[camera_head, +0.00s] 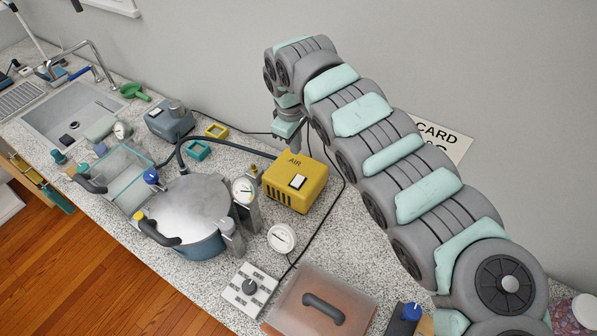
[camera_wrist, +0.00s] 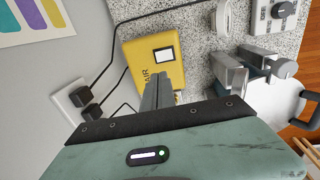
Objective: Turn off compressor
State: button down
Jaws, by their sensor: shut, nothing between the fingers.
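The compressor is a yellow box (camera_head: 290,195) marked AIR, standing on the speckled counter near the wall. A white rocker switch (camera_head: 297,181) in a dark frame sits on its top; I cannot tell which way it is tipped. My gripper (camera_head: 304,148) hangs beside the compressor's back edge, on the wall side. In the wrist view my shut, empty fingers (camera_wrist: 160,80) point over the yellow box (camera_wrist: 148,72), with the switch (camera_wrist: 163,54) just beyond their tips. The fingers hide part of the box and its lettering. Contact cannot be made out.
A metal-lidded pressure pot (camera_head: 190,210) with gauge and clamps stands left of the compressor, joined by a dark hose (camera_head: 225,142). A dial panel (camera_head: 250,288) and a clear-lidded box (camera_head: 320,300) are in front. Plugs fill a wall outlet (camera_wrist: 68,97); black cables run across the counter.

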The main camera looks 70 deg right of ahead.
aim_at(299, 177)
jog(key=shift+f, duration=0.1)
jog(key=f, duration=0.4)
jog(key=d+f, duration=0.1)
jog(key=f, duration=0.8)
jog(key=shift+s+d+f+p, duration=0.1)
jog(key=shift+d+f+p, duration=0.2)
jog(key=shift+f+p, duration=0.05)
jog(key=shift+d+f, duration=0.1)
